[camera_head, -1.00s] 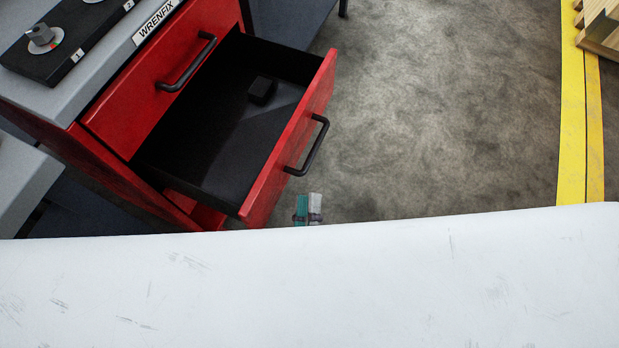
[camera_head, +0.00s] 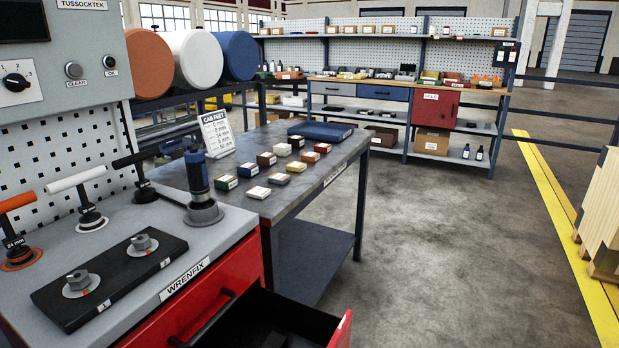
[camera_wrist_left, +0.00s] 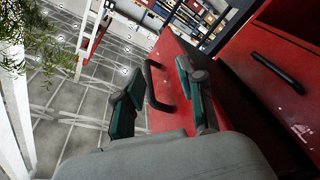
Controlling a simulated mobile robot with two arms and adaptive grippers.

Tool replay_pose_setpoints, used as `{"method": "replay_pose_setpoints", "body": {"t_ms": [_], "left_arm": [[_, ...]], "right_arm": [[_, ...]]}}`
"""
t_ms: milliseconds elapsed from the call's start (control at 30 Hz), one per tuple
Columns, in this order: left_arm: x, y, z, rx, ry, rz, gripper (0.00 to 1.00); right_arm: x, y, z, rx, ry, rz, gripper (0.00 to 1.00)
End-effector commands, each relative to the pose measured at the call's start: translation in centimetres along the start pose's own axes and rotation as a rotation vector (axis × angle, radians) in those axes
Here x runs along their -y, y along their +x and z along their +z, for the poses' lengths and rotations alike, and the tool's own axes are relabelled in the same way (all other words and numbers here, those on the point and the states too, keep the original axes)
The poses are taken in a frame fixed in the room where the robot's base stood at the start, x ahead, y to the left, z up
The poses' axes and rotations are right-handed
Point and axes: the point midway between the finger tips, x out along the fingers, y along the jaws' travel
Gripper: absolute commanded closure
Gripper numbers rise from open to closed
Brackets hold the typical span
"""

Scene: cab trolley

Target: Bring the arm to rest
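My left gripper (camera_wrist_left: 160,100) shows in the left wrist view. Its two fingers with teal pads stand apart with nothing held between them. Beyond the fingers is the red front (camera_wrist_left: 170,55) of a drawer, with its black handle (camera_wrist_left: 155,85) seen between the fingers; I cannot tell the exact gap. In the head view the red WRENFIX trolley (camera_head: 190,300) is at the lower left, and its open drawer (camera_head: 340,330) is cut off by the bottom edge. Neither arm shows in the head view, and my right gripper is out of sight.
The trolley top holds a black block (camera_head: 110,280) with two bolts, and upright tools. A grey table (camera_head: 330,180) with small boxes stands behind. A shelf bench (camera_head: 400,150) is farther back. Wooden crates (camera_head: 605,210) are at the right, past a yellow floor line. The middle floor is clear.

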Motion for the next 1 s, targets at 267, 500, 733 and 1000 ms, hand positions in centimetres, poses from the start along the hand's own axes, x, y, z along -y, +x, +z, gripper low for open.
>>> {"method": "replay_pose_setpoints", "body": {"t_ms": [267, 500, 733, 1000], "left_arm": [[14.3, -1.4, 4.8, 0.6, 0.397, -0.241, 0.61], [23.4, -6.2, 3.8, 0.954, 0.57, -0.455, 0.61], [28.4, -10.7, 1.2, 1.182, 0.641, -0.62, 0.61], [30.0, -14.8, 0.1, 1.304, 0.653, -0.7, 0.61]], "right_arm": [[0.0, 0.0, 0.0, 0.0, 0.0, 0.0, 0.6], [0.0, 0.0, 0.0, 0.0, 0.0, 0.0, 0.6], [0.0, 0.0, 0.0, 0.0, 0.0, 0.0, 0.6], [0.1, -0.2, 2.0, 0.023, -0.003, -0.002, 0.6]]}}
